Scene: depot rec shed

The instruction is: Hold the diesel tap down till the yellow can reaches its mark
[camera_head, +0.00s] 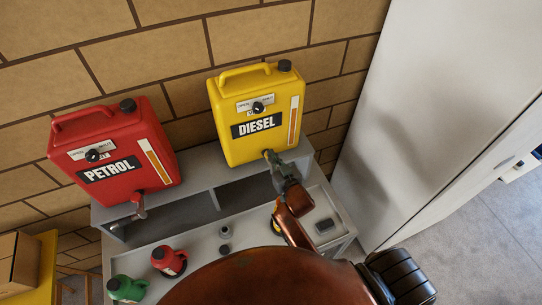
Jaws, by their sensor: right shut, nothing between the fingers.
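The yellow DIESEL container (233,144) stands on the grey raised shelf against the brick wall. Its tap (267,154) is at the lower front, mostly hidden by my right gripper (273,163). That gripper is shut with nothing between its fingers, and its tips are at the tap; I cannot tell whether they press on it. A small yellow thing (275,227), probably the yellow can, shows below the tap, mostly covered by my copper-coloured right arm. Its mark and fill level are hidden. My left gripper is out of view.
A red PETROL container (148,178) with its own tap (138,208) stands left on the shelf (205,180). On the lower bench are a red can (168,262), a green can (127,289) and small dark pieces (225,232). A white cabinet (420,110) bounds the right.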

